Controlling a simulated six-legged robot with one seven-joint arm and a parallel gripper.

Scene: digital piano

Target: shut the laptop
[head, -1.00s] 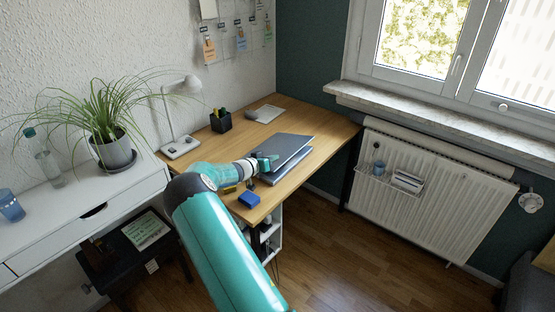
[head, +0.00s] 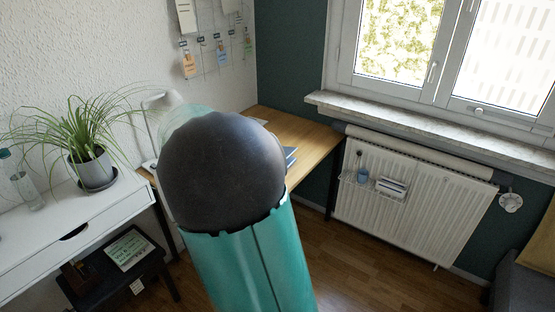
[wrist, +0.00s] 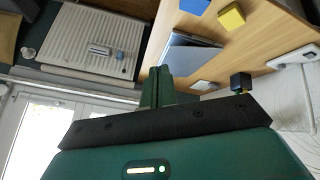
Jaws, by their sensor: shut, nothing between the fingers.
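The laptop is a grey-blue slab on the wooden desk (head: 315,140). In the head view only its right corner (head: 290,156) shows; my arm hides the rest. In the wrist view the laptop (wrist: 186,58) lies just beyond my fingers, with its lid low over the base. Whether a gap remains between lid and base is hard to tell. My gripper (wrist: 157,75) is shut and empty, its fingertips near the laptop's edge in the picture. I cannot tell whether they touch it. My gripper is hidden in the head view.
In the wrist view a blue block (wrist: 193,6), a yellow block (wrist: 231,17), a dark pen cup (wrist: 241,82) and a white lamp base (wrist: 295,56) are on the desk. A radiator (head: 410,198) stands right of the desk. A potted plant (head: 92,165) is at left.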

